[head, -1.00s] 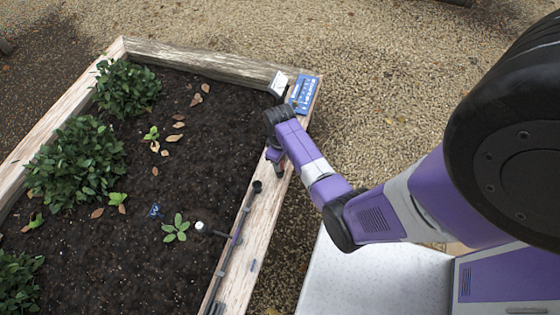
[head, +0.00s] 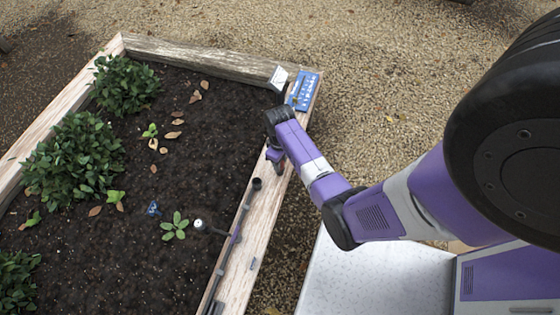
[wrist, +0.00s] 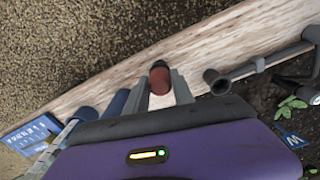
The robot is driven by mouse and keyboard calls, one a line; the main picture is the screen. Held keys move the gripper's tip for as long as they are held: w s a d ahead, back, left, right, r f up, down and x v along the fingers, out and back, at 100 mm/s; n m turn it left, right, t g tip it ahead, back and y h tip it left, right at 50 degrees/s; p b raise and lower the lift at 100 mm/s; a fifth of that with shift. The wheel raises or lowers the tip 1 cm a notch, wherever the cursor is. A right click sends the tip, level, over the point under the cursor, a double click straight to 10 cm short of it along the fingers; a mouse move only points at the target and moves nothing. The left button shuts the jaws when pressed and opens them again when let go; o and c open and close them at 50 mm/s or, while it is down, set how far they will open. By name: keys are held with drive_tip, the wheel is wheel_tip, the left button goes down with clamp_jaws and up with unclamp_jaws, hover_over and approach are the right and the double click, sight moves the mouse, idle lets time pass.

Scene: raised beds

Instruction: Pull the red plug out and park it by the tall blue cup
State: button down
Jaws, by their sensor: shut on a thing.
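In the wrist view the red plug (wrist: 160,79) stands between the two grey fingers of my gripper (wrist: 160,88), which is shut on it. It is over the pale wooden bed edge, apart from the open dark pipe end (wrist: 216,81) to its right. Two blue cylinders, one (wrist: 117,103) nearer the plug and one (wrist: 84,116) farther left, stand left of my gripper. I cannot tell which is the tall blue cup. In the head view my gripper (head: 279,168) is at the bed's right edge, just beyond the pipe end (head: 257,183). My arm hides the plug and cups there.
A dark pipe (head: 240,222) with a white-faced fitting (head: 199,225) runs along the wooden rim (head: 256,228). Leafy plants (head: 75,155) stand at left in the soil.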

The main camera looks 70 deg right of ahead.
drive_tip(key=shift+f, duration=0.4)
drive_tip(key=c, duration=1)
unclamp_jaws()
drive_tip(key=shift+o, duration=0.3)
drive_tip(key=o, duration=0.4)
drive_tip(key=shift+o, duration=0.2)
drive_tip(key=shift+r, duration=0.2)
drive_tip(key=shift+r+p, duration=3.35)
drive_tip(key=shift+p, duration=0.1)
